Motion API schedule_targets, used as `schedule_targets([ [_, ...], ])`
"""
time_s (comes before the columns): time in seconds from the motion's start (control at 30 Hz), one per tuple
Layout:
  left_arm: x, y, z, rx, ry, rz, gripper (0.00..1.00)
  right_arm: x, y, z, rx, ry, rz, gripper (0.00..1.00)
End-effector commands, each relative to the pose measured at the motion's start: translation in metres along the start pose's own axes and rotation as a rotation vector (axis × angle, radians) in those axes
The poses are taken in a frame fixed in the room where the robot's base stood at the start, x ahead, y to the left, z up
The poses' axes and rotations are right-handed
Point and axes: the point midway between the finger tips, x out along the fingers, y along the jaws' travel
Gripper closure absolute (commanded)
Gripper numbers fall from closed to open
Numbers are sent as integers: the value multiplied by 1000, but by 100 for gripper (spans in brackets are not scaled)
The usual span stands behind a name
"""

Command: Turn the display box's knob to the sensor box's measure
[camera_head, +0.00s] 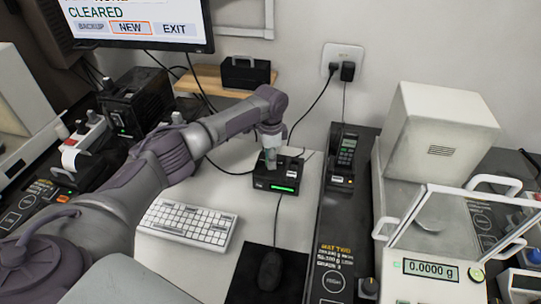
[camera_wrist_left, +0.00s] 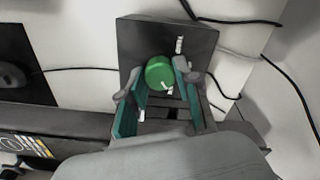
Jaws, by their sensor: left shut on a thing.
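The display box (camera_head: 287,177) is a small black box with a lit green strip on its front, on the white desk behind the keyboard. The wrist view shows its dark top (camera_wrist_left: 140,38) and a round green knob (camera_wrist_left: 159,71) with a white mark. My left gripper (camera_head: 270,162) reaches down onto the box from above. Its two fingers stand on either side of the knob, shut on it. In the head view the fingers hide the knob. I cannot tell for sure which thing is the sensor box. My right gripper is not in view.
A white keyboard (camera_head: 187,222) and a black mouse (camera_head: 271,270) lie in front of the box. A black handset unit (camera_head: 343,158) stands to its right, then a balance reading 0.0000 g (camera_head: 431,269). A monitor (camera_head: 140,22) stands at the back left. Cables run behind the box.

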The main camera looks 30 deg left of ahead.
Motion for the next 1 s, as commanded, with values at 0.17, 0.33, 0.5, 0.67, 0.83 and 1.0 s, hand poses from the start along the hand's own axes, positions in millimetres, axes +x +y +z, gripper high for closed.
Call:
schedule_targets([
  [0.17, -5, 1, -1, -134, 2, 4, 100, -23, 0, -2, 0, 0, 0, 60],
  [0.33, -5, 1, -1, -293, 1, 4, 100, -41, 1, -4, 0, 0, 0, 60],
  [0.5, -5, 1, -1, -456, 1, 3, 100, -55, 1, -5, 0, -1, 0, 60],
  [0.67, -4, 1, -1, -609, 1, 4, 100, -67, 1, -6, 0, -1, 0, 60],
  [0.83, -4, 1, -1, -770, 2, 4, 100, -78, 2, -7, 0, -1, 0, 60],
  [1.0, -3, 1, -1, -931, 0, 3, 100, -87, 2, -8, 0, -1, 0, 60],
])
